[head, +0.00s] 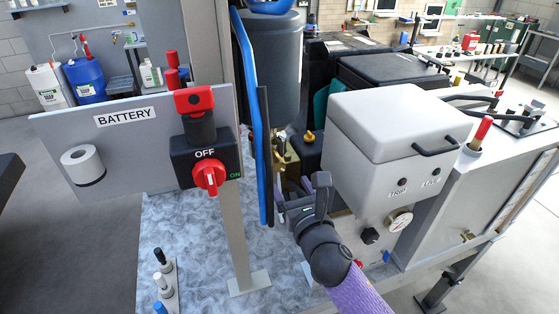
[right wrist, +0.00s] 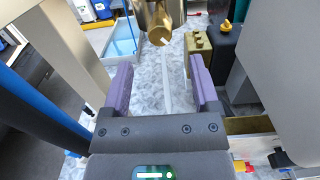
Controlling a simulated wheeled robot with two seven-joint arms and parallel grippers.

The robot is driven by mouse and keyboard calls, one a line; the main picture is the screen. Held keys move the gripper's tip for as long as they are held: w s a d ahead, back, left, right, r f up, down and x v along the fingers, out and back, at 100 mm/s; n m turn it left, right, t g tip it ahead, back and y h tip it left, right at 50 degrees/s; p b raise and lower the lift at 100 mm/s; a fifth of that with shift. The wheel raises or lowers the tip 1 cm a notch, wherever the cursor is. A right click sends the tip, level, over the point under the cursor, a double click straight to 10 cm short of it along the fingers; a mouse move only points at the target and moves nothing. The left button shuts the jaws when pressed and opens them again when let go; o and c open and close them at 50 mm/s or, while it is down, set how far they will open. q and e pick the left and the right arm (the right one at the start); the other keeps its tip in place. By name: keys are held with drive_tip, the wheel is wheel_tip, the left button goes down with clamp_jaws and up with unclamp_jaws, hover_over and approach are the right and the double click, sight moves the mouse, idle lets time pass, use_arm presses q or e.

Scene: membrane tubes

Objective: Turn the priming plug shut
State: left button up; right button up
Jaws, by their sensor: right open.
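My right gripper (head: 300,188) comes in from the lower right in the head view, beside the brass fittings below the dark cylinder. In the right wrist view its two purple fingers (right wrist: 161,70) are apart with nothing between them. A brass cylindrical part (right wrist: 160,25) lies ahead of the fingertips, apart from them. A second brass block (right wrist: 198,48) with small studs stands to its right. I cannot tell for sure which brass part is the priming plug. In the head view the brass parts (head: 281,160) are partly hidden by the blue-edged panel and my gripper. My left gripper is out of view.
A blue tube (right wrist: 40,105) runs close on the left in the right wrist view. A battery panel (head: 130,118) with a red OFF/ON switch (head: 209,176) stands left. A grey-white box (head: 395,130) stands right. A yellow handle (head: 309,136) is behind the gripper.

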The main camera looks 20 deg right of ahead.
sight(280, 169)
drive_tip(key=w, duration=0.7)
drive_tip(key=shift+w+a+f+b, duration=0.15)
drive_tip(key=shift+w+b, duration=0.25)
clamp_jaws()
